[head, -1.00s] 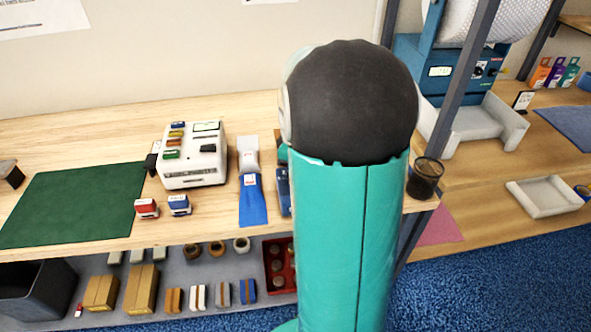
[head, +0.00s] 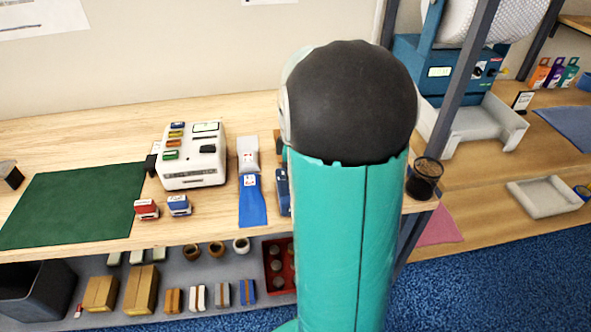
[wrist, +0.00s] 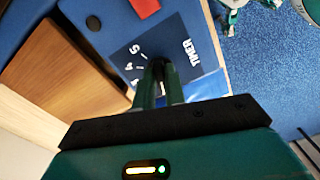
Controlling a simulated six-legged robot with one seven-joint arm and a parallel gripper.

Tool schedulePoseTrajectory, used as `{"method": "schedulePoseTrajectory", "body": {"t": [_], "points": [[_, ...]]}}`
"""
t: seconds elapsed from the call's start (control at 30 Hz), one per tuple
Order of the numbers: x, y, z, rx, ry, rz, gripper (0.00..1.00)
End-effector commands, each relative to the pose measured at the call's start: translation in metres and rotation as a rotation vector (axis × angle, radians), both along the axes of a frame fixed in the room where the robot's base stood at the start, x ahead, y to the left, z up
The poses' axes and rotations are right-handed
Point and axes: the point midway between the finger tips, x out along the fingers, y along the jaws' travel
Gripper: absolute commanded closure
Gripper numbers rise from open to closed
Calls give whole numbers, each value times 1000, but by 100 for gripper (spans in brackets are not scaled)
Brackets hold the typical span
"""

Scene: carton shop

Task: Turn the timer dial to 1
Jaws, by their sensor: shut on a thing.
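In the wrist view the timer (wrist: 95,28) is a blue box with a dark navy face (wrist: 178,38) marked TIMER in white, with the numbers 5 and 4 and tick marks visible. My gripper (wrist: 159,78) is shut on the dark timer dial (wrist: 158,66), whose top shows between the fingertips. The fingers and dial hide part of the scale; I cannot see the 1 or read where the dial points. In the head view my arm blocks the gripper and dial.
In the wrist view a brown wooden block (wrist: 55,65) lies beside the timer. In the head view a white label machine (head: 195,172), red stamp (head: 146,209), blue stamp (head: 179,206) and green mat (head: 70,205) are on the bench. A dark cup (head: 424,180) stands right of my arm.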

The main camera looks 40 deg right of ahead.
Motion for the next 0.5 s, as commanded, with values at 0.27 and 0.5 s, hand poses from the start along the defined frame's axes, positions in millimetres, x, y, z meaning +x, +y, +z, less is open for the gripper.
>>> {"method": "schedulePoseTrajectory", "body": {"t": [0.27,0.5], "points": [[1,0,1,-2,-1,1,66],[1,0,5,-2,-2,1,66]]}}
